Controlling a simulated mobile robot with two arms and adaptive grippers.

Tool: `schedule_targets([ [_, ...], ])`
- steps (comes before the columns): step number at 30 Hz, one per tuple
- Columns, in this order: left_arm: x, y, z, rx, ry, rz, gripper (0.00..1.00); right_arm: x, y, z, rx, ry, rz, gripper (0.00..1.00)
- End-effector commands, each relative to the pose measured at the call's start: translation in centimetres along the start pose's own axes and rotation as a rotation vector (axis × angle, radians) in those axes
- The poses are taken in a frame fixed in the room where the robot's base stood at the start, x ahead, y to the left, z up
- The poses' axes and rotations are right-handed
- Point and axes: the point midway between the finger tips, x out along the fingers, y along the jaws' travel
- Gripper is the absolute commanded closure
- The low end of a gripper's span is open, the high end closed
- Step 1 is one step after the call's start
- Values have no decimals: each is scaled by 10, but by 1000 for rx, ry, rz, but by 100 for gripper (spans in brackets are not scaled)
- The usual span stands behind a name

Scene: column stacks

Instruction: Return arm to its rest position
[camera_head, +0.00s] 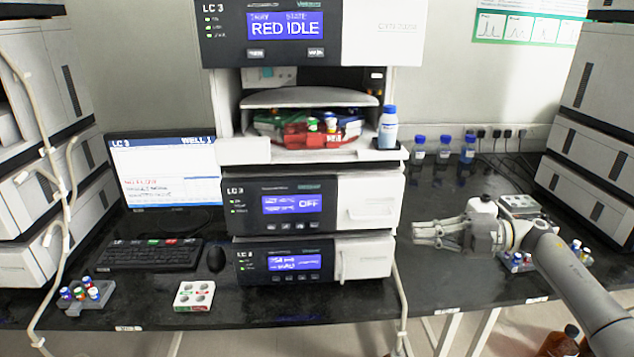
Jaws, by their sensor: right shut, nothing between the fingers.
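My right arm (585,285) comes in from the lower right. Its gripper (418,233) points left, to the right of the middle instrument of the centre stack, over the dark bench. The fingers are together and nothing shows between them. My left gripper is not in view. The centre stack has a top module reading "RED IDLE" (284,27), an open bay with a red and green vial carousel (318,142), and two lower modules (288,205) with lit screens.
A blue-capped bottle (388,130) stands on the stack's ledge. Blue-capped bottles (443,148) stand behind on the bench (340,298). A monitor (160,155), keyboard (150,254), vial rack (85,297) and white four-hole block (194,296) lie left. Another rack (517,262) sits beneath my right arm.

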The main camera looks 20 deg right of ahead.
Motion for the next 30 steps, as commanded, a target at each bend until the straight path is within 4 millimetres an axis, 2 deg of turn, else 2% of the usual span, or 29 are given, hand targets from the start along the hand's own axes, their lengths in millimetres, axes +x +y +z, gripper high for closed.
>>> schedule_targets([
  [5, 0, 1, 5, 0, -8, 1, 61, 11, -3, 2, 8, -19, 31, 100],
  [12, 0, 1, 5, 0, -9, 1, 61, 65, -16, 13, 89, -179, 234, 100],
  [17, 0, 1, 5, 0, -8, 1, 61, 90, -31, 20, 200, -338, 375, 100],
  [23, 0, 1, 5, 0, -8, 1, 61, 102, -63, 22, 390, -565, 503, 100],
  [26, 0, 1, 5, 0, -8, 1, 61, 102, -86, 19, 504, -686, 541, 100],
  [30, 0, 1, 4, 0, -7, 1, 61, 98, -127, 7, 679, -861, 559, 100],
])
